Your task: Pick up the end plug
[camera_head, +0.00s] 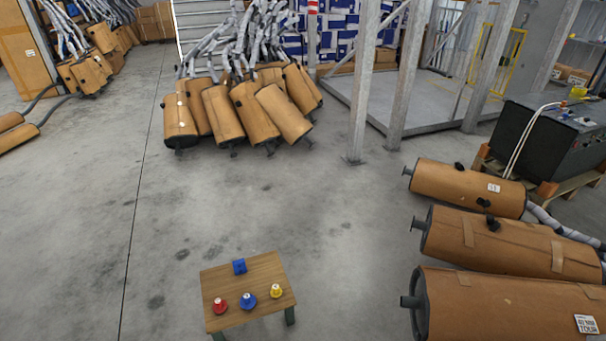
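A small wooden table (238,314) stands on the floor at the bottom centre-left of the head view. On its top, near the front, are three small plug-like pieces with light tops: a red one (219,305), a blue one (248,291) and a yellow one (276,290). A separate blue block-like piece (239,266) sits near the table's far edge. I cannot tell from the picture which of these is the end plug. My gripper does not show in this view.
Large brown mufflers (495,242) lie on the right, with a black machine (550,130) on a pallet behind. More mufflers (225,115) are piled at the back. Metal posts (361,85) stand at centre-right. The grey floor (270,200) around the table is clear.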

